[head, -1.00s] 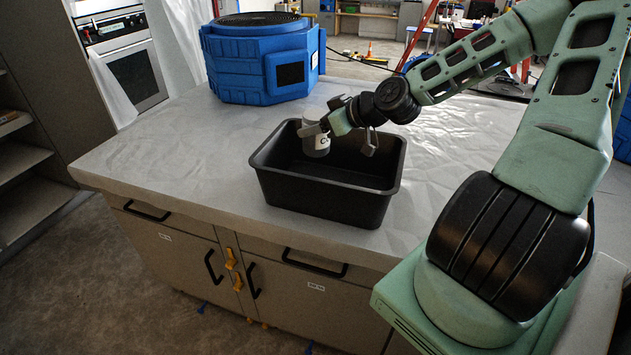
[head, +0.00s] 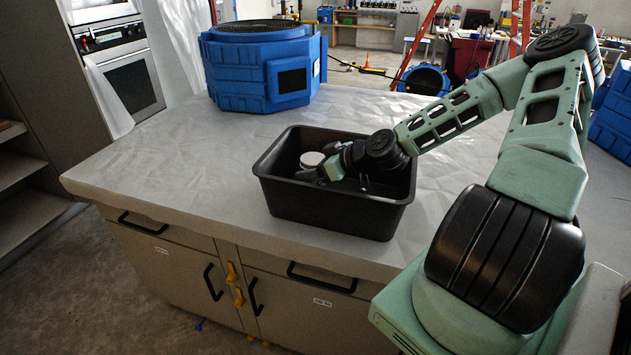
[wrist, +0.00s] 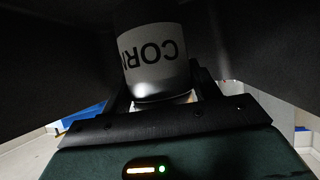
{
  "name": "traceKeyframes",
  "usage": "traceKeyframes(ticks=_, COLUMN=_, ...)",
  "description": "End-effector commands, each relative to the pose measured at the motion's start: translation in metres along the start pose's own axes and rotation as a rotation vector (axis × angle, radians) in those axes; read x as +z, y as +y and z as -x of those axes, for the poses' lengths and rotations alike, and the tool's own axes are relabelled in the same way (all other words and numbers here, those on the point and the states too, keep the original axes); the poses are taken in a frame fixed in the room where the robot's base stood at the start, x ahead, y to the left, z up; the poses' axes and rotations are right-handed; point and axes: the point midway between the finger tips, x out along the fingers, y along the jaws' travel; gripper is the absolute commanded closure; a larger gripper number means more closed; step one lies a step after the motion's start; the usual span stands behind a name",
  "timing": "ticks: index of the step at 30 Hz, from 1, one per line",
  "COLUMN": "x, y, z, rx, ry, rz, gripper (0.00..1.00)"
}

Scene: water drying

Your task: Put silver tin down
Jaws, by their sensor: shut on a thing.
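The silver tin (head: 311,160) is inside the black bin (head: 285,200), toward its left part; only its pale top shows in the head view. In the wrist view the tin (wrist: 153,62) fills the upper middle, with a white label that reads "COR" upside down. My gripper (head: 326,170) reaches down into the bin and is shut on the tin. The bin walls hide the tin's lower part, so I cannot tell whether it touches the bin floor.
The bin stands on a grey-white countertop (head: 150,150) near its front edge. A blue drying machine (head: 262,70) stands behind it to the left. The counter left of the bin is clear. Cabinets with black handles lie below.

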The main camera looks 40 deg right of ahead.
Motion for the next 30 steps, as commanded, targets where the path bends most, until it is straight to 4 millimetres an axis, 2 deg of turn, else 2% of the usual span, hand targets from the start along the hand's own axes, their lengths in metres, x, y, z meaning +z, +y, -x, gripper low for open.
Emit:
traceKeyframes(ticks=12, x=0.035, y=-0.001, z=-0.02, rx=-0.001, ry=0.002, rz=-0.001, gripper=0.76)
traceKeyframes(ticks=24, x=0.041, y=-0.001, z=-0.022, rx=0.0, ry=0.0, rz=0.002, gripper=0.76)
traceKeyframes(ticks=25, x=0.042, y=-0.001, z=-0.022, rx=-0.001, ry=-0.001, rz=0.001, gripper=0.36)
traceKeyframes(ticks=27, x=0.041, y=-0.001, z=-0.022, rx=-0.001, ry=-0.001, rz=0.0, gripper=0.17)
traceKeyframes(ticks=30, x=0.04, y=-0.001, z=-0.022, rx=-0.001, ry=-0.001, rz=0.0, gripper=0.17)
